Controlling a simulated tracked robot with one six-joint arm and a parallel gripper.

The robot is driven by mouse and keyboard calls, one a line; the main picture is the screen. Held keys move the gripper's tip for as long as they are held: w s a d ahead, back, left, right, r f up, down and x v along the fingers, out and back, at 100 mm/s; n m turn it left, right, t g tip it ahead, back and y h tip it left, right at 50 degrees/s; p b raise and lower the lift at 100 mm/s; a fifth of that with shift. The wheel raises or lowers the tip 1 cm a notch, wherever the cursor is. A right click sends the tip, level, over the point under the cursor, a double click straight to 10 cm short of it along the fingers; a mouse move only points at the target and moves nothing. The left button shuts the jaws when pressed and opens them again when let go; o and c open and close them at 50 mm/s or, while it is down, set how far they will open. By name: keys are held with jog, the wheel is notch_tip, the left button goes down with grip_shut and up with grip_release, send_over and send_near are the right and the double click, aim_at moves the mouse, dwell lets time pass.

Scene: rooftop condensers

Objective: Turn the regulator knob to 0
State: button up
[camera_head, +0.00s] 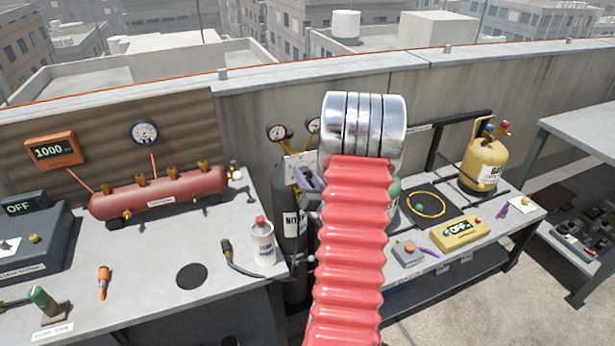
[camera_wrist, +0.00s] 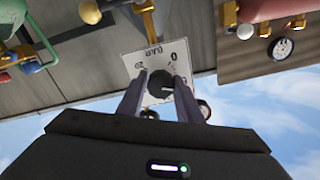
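The regulator knob (camera_wrist: 160,86) is dark and round, on a white dial plate (camera_wrist: 153,52) that reads BAR and shows a 0, upside down in the wrist view. My gripper's two purple fingers (camera_wrist: 160,88) stand on either side of the knob, which fills the gap between them. I cannot tell whether they press on it. In the head view my purple fingers (camera_head: 308,180) are partly visible at the regulator (camera_head: 293,158) on top of the dark nitrogen cylinder (camera_head: 290,222). My red arm hides much of that area. The knob's pointer setting is unclear.
A red manifold (camera_head: 160,192) and an orange display (camera_head: 54,151) reading 1000 are at left. A white bottle (camera_head: 262,243) stands on the left bench near the cylinder. A yellow tank (camera_head: 484,163) stands on the right bench. A parapet wall (camera_head: 250,125) runs behind.

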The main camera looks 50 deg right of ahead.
jog(key=c, duration=0.6)
jog(key=shift+s+d, duration=0.1)
jog(key=shift+d, duration=0.1)
jog(key=shift+a, duration=0.1)
jog(key=shift+n, duration=0.3)
jog(key=shift+f+n, duration=0.1)
jog(key=shift+n, duration=0.7)
jog(key=n, duration=1.1)
